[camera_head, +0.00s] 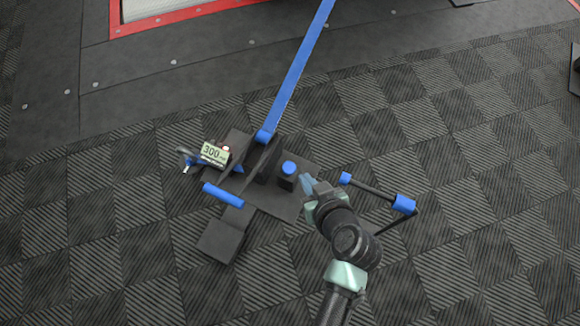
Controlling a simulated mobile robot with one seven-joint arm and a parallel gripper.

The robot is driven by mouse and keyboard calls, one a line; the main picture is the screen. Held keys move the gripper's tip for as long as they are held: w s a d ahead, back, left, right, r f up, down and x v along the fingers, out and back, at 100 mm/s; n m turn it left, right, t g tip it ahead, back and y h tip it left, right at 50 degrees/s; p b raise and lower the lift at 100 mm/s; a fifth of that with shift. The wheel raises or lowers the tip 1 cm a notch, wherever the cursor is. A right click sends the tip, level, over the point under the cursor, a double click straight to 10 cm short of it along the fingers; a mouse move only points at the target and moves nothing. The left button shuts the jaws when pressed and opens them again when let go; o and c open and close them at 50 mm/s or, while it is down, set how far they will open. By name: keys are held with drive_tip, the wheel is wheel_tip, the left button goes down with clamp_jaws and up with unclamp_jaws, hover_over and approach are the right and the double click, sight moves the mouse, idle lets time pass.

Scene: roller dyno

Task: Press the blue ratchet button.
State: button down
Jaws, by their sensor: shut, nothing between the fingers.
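The blue ratchet button (289,168) is a round blue cap on a small black block, standing on a dark plate in the middle of the head view. My gripper (307,184) is shut and empty. Its tips show just to the right of the button and a little nearer in the picture. A small gap seems to show between the tips and the button's block. I cannot tell the height of the tips above the plate.
A blue strap (297,75) runs up from the device. A display reading 300 (213,153) stands at its left, above a blue bar (223,195). A black lever with a blue grip (404,204) lies right of my gripper. Tiled floor (480,260) is clear at right.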

drive_tip(key=b, duration=0.8)
hover_over(291, 170)
drive_tip(key=s, duration=0.1)
drive_tip(key=f, duration=0.7)
drive_tip(key=shift+d+f, duration=0.2)
drive_tip(key=shift+d, duration=0.15)
wheel_tip(291, 170, down, 2)
drive_tip(key=shift+a+b, duration=0.1)
drive_tip(key=shift+b, duration=0.8)
drive_tip(key=shift+f+b, duration=0.65)
drive_tip(key=shift+b, duration=0.05)
drive_tip(key=shift+f, duration=0.95)
drive_tip(key=shift+s, duration=0.1)
